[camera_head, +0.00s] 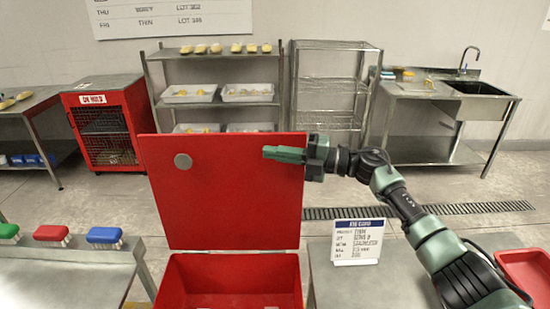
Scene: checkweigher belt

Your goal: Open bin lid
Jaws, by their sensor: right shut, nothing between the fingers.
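The red bin (176,292) stands at the bottom centre of the head view, with its inside visible from above. Its red lid (225,205) stands raised and upright behind the opening, with a round grey disc near its upper left. My right gripper (268,152) is in front of the upper part of the lid, pointing left, shut and empty. I cannot tell whether it touches the lid. My left gripper is not in view.
A white printed card (357,241) stands on the grey table right of the bin. A red tray (528,272) is at the right edge. Green, red and blue brushes (104,236) sit on a rail at left. Shelves (218,73) and a sink (478,88) stand far behind.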

